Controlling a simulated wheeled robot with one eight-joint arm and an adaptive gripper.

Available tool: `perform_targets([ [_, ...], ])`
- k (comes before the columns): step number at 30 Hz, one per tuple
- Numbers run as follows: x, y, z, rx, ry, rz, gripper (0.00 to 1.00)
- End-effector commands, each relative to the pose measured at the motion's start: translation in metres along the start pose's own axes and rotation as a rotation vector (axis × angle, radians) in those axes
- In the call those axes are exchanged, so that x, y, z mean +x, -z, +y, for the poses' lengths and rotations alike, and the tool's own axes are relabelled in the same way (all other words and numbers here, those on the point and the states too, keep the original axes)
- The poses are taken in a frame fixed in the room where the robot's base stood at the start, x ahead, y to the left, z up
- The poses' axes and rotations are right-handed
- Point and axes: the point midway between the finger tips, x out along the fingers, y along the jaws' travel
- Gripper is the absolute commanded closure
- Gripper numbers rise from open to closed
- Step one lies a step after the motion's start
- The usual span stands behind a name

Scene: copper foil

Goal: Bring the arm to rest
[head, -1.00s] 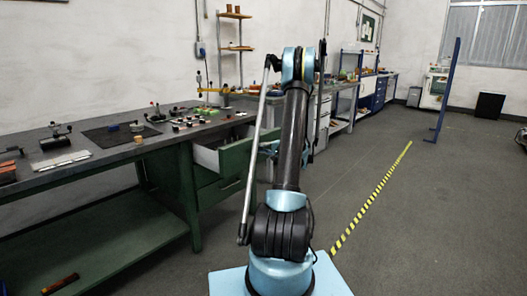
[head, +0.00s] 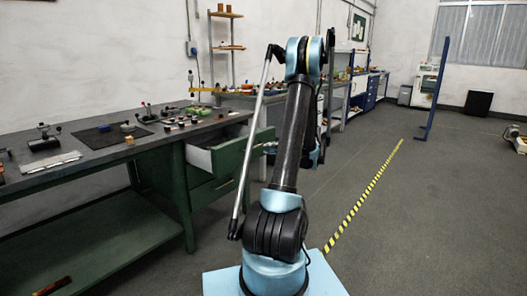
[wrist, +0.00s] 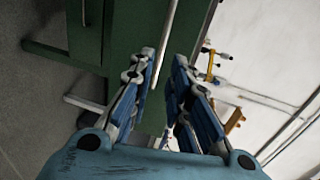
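My arm stands upright in the middle of the head view, folded at the elbow. Its forearm is mostly hidden behind the upper arm. Part of my gripper (head: 270,148) seems to show left of the upper arm, near the open drawer (head: 241,154) of the green workbench. In the wrist view my gripper (wrist: 164,60) has its two blue-and-grey fingers apart, with a clear gap and nothing between them. The green bench side (wrist: 125,25) lies beyond the fingertips.
The workbench (head: 60,180) at left carries a black mat (head: 98,138), small tools and parts. A blue post (head: 434,90) stands at right. Yellow-black floor tape (head: 362,200) crosses open grey floor right of my arm.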

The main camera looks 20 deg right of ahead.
Motion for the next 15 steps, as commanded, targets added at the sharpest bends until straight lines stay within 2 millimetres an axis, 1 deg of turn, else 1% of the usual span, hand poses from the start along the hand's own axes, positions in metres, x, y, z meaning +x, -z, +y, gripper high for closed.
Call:
perform_targets([
  [1, -0.0048, 0.0002, 0.0000, 0.000, 0.000, 0.001, 0.83],
  [5, -0.0104, -0.0003, 0.0000, 0.000, 0.000, 0.000, 0.83],
  [15, -0.0113, -0.0003, 0.0001, 0.000, 0.000, -0.001, 0.83],
])
